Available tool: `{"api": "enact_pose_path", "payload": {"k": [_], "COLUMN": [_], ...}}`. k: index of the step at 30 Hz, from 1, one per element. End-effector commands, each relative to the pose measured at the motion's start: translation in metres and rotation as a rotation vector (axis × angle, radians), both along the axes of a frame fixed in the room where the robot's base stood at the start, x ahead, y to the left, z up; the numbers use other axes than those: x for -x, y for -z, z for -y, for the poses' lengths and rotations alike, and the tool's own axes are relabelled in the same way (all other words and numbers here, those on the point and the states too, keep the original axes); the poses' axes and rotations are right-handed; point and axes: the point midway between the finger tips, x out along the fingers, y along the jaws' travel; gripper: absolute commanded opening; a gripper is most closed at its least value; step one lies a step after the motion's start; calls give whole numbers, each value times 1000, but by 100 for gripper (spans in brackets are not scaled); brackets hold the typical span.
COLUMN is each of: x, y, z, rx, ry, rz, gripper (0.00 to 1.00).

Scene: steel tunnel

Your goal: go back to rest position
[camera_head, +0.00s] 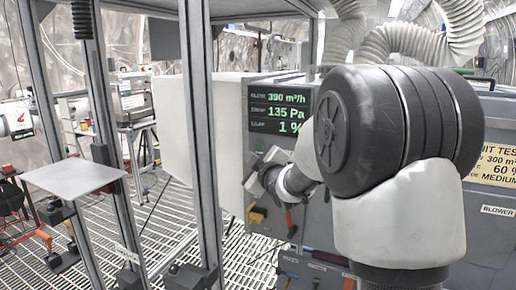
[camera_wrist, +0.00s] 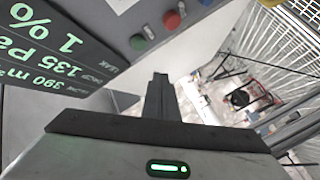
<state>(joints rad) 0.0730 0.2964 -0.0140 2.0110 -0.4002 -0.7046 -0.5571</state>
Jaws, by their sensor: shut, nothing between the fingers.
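My gripper (camera_wrist: 158,82) is shut and empty in the wrist view, its fingers together in the middle of the picture. In the head view my gripper (camera_head: 256,176) is small and partly hidden behind my own forearm, in front of the grey machine. The machine's display panel (camera_head: 281,110) is just above it and reads 390 m³/h, 135 Pa and 1 %. In the wrist view the same display (camera_wrist: 50,50) is at the upper left. I cannot tell if the gripper touches the machine.
A green button (camera_wrist: 138,42) and a red button (camera_wrist: 171,19) are close to my fingers. Upright metal posts (camera_head: 200,140) and a small flat plate (camera_head: 75,176) stand at the left. The grated floor (camera_head: 165,205) between them is mostly open.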

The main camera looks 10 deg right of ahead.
Motion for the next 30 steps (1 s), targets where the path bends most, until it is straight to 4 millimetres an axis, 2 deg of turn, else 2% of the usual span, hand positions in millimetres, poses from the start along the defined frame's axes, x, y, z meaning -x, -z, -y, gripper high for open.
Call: {"api": "enact_pose_path", "payload": {"k": [5, 8, 11, 14, 18, 21, 24, 30], "x": [7, 30, 75, 137, 231, 286, 331, 409], "y": [-4, -13, -17, -11, 10, 26, 40, 64], "z": [3, 11, 21, 30, 30, 26, 21, 8], "rx": [-15, -61, -150, -264, -421, -505, -567, -662], "ry": [20, 77, 171, 279, 413, 482, 535, 618], "rz": [-26, -103, -235, -394, -606, -726, -823, -986], "gripper": [0, 0, 0, 0, 0, 0, 0, 0]}}
